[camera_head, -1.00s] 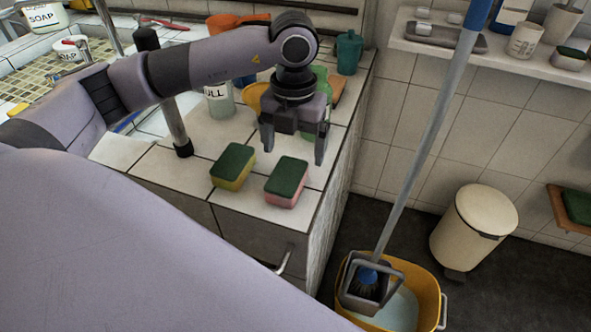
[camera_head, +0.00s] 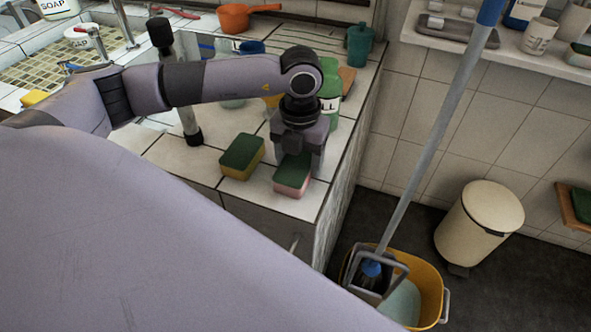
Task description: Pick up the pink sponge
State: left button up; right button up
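The pink sponge (camera_head: 292,182), with a dark green top, sits on the white tiled counter near its front right corner. My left gripper (camera_head: 298,160) points down at its far end, low over the counter. Its fingers are apart, with the sponge's far part between or just in front of them; I cannot tell whether they touch it. The sponge looks to be resting on the tiles. My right gripper is not in view.
A yellow sponge (camera_head: 242,158) with a green top lies just left of the pink one. Behind the gripper stand a green bottle (camera_head: 329,90) and a teal container (camera_head: 359,45). A yellow bucket (camera_head: 430,290) with a mop is on the floor at right.

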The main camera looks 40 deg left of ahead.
aim_at(300, 159)
pick_arm(q)
jog(key=shift+r, duration=0.15)
notch_tip(300, 159, up, 20)
jog(key=shift+p, duration=0.35)
dwell(0.3)
jog(key=shift+o, duration=1.4)
jog(key=shift+c, duration=1)
jog(key=shift+f, duration=0.2)
